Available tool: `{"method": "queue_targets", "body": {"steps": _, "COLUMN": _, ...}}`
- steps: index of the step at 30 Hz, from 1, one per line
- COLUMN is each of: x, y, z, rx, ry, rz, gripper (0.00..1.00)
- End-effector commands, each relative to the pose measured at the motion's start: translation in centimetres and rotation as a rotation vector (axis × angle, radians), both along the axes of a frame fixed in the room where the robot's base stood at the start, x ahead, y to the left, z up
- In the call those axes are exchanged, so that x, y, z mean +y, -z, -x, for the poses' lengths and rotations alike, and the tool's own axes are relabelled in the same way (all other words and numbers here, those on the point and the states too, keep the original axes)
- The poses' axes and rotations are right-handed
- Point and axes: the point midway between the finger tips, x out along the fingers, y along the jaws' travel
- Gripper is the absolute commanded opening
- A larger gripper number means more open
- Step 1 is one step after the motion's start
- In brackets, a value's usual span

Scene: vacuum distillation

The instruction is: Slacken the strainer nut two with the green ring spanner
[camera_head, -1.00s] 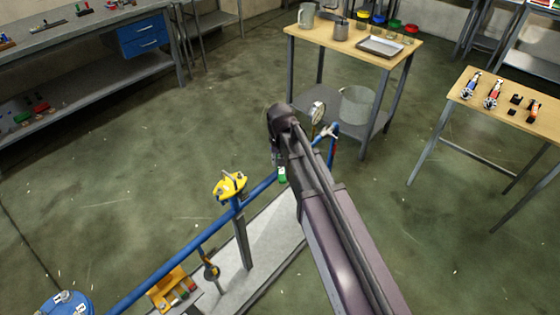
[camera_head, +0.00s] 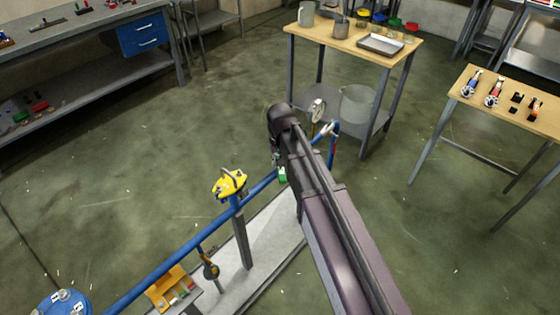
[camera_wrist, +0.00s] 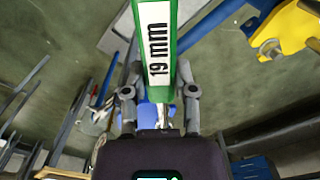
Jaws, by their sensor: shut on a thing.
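The green ring spanner (camera_wrist: 160,45), with a white label reading 19 mm, is held in my gripper (camera_wrist: 159,92). In the head view only a small green part (camera_head: 282,174) shows beside my arm, close to the blue pipe (camera_head: 170,262). My arm covers most of the gripper in that view. I cannot pick out strainer nut two in either view, nor tell whether the spanner touches it.
A yellow fitting (camera_head: 230,184) sits atop a post on the pipe line, and yellow metal also shows at the wrist view's upper right (camera_wrist: 290,27). A gauge (camera_head: 318,110) stands beyond my arm. A wooden table (camera_head: 350,44) stands behind; the floor left is clear.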

Motion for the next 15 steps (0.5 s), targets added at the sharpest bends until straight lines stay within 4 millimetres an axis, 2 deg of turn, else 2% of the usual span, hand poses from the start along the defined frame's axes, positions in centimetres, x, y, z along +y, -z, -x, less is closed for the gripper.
{"method": "queue_targets", "body": {"steps": 15, "x": 0.00, "y": 1.00, "z": 0.00, "rx": 0.000, "ry": 0.000, "rz": 0.000, "gripper": 0.00}}
